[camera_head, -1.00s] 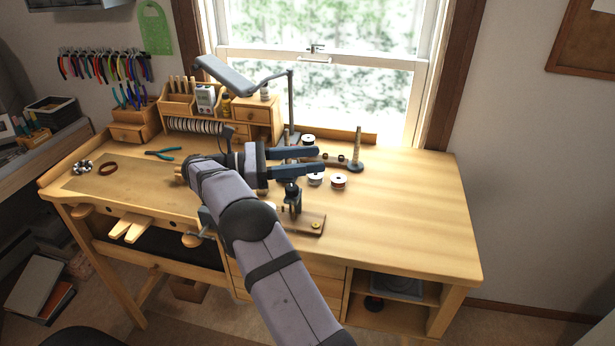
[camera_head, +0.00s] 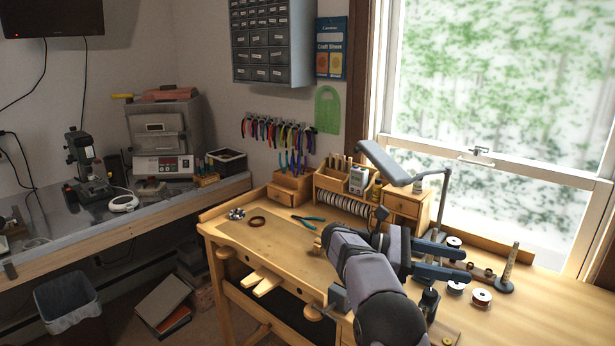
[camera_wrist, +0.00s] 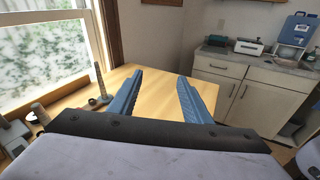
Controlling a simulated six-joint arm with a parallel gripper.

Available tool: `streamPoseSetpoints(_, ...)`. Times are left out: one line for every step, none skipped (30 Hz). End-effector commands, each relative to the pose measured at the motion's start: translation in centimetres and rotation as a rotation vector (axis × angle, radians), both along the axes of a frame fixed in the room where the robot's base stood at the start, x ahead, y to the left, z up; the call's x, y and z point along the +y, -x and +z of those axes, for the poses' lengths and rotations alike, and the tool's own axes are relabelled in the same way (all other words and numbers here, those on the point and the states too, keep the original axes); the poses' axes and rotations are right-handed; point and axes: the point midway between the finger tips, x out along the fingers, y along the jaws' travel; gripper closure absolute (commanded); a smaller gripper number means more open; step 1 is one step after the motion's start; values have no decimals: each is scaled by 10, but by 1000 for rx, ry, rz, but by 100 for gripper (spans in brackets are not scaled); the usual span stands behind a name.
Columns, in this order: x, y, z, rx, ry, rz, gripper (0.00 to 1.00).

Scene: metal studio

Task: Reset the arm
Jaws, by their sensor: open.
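My gripper (camera_head: 441,260) is over the right part of the wooden workbench (camera_head: 540,310) in the head view, with its two blue fingers pointing right. The fingers are apart and nothing is between them. In the wrist view, my gripper (camera_wrist: 158,98) shows both blue fingers spread, with bare bench top (camera_wrist: 150,82) beyond them. My arm comes up from the bottom of the head view and hides part of the bench behind it.
Wire spools (camera_head: 481,298) and a ring mandrel on a stand (camera_head: 508,268) are close to the fingers. A lamp (camera_head: 385,163) rises behind. Blue-handled pliers (camera_head: 307,221) lie left of my arm. The bench's right side is clear. A side counter (camera_head: 130,225) stands at left.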

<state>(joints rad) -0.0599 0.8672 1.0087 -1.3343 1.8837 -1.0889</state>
Motion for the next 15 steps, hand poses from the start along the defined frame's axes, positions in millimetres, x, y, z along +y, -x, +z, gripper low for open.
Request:
streamPoseSetpoints(6, 1, -5, -67, -36, 25, 56)
streamPoseSetpoints(10, 2, -10, -114, -61, 40, 56)
streamPoseSetpoints(16, 4, -16, -181, -99, 55, 56)
streamPoseSetpoints(22, 5, -22, -235, -131, 66, 56)
streamPoseSetpoints(29, 7, -27, -294, -166, 73, 56)
streamPoseSetpoints(38, 11, -36, -373, -217, 78, 56)
streamPoseSetpoints(46, 14, -43, -435, -255, 77, 56)
streamPoseSetpoints(54, 18, -49, -494, -293, 72, 56)
streamPoseSetpoints(65, 23, -58, -571, -343, 60, 56)
streamPoseSetpoints(73, 27, -64, -626, -379, 47, 56)
streamPoseSetpoints(82, 31, -70, -678, -414, 32, 56)
streamPoseSetpoints(93, 37, -78, -748, -462, 9, 56)
streamPoseSetpoints(91, 46, -84, -741, -494, -20, 56)
streamPoseSetpoints(93, 54, -92, -747, -528, -45, 56)
streamPoseSetpoints(98, 66, -103, -760, -574, -81, 56)
